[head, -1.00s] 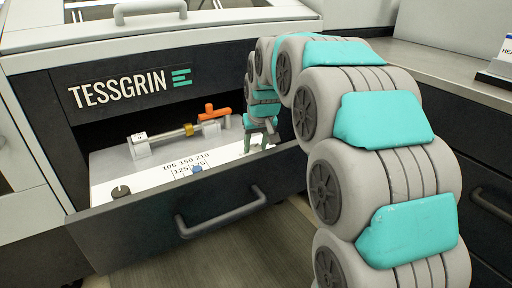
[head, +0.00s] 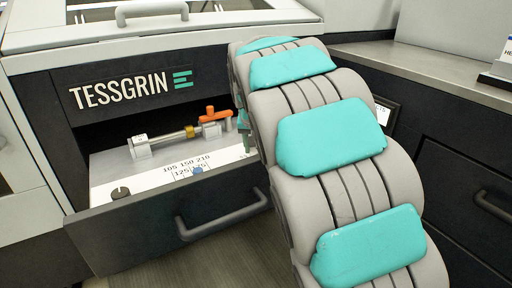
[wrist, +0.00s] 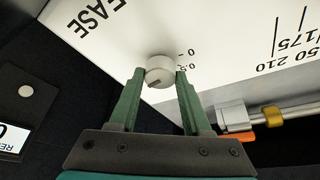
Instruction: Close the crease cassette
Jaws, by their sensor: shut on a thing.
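The crease cassette looks like a dark drawer (head: 130,235) that stands pulled out under the TESSGRIN panel, with a grey bar handle (head: 222,222) on its front. Its white top plate (head: 112,180) carries printed numbers, a black knob, a blue knob and a rod with an orange lever (head: 215,115). My gripper (wrist: 160,75) is shut on a pale grey round knob (wrist: 160,65) on the white plate, beside the partly visible letters "EASE" and a small scale. In the head view my arm hides the knob and most of the gripper; only a green piece shows.
A grey worktop (head: 440,75) over dark drawers (head: 470,185) stands at the right. A lidded machine top with a light handle (head: 137,10) is above the cassette. The floor (head: 225,255) in front of the cassette shows clear where visible.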

